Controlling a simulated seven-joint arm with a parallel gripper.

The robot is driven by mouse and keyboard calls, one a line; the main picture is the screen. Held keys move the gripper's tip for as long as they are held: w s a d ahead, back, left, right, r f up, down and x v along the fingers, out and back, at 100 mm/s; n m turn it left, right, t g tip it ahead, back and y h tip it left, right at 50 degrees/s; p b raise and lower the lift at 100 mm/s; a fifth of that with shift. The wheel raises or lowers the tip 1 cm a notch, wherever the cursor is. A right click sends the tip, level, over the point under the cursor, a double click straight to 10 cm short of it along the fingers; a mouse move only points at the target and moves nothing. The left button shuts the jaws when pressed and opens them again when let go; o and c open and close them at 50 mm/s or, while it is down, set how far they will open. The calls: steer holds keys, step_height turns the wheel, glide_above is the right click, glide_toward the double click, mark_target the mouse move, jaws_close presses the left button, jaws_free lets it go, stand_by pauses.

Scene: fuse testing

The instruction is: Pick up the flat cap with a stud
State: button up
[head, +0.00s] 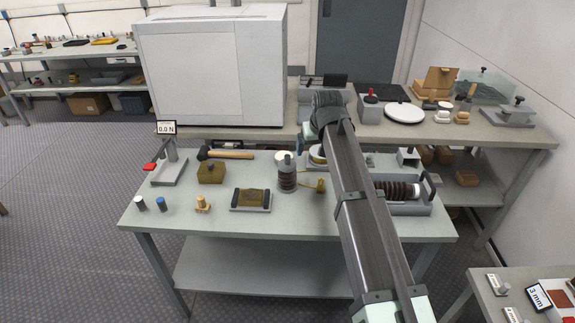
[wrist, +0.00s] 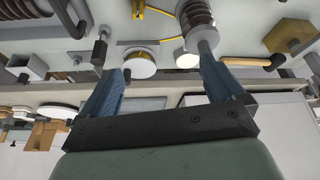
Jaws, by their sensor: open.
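My gripper (wrist: 163,64) is open, with its two blue fingers apart and nothing held between them. In the head view my arm hides most of it; one blue finger (head: 300,144) shows above the bench. A round pale cap-like piece (wrist: 139,65) with a yellowish rim appears between the fingers in the wrist view, beyond the tips. It is partly hidden behind my arm in the head view (head: 317,158). A smaller cream disc (wrist: 187,59) lies beside a ribbed insulator (wrist: 196,14). I cannot make out a stud on either disc.
The front bench (head: 250,223) holds a hammer (head: 228,154), a brass block (head: 211,173), a dark tray (head: 250,199) and small posts. A ribbed fuse in a grey cradle (head: 405,208) stands right of my arm. A large white cabinet (head: 212,70) stands behind.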

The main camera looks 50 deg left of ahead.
glide_toward(287, 156)
steer(key=x, duration=1.1)
steer(key=shift+f, duration=0.3)
steer(key=shift+c, duration=0.2)
steer(key=c, duration=1.2)
steer(key=shift+r, duration=0.15)
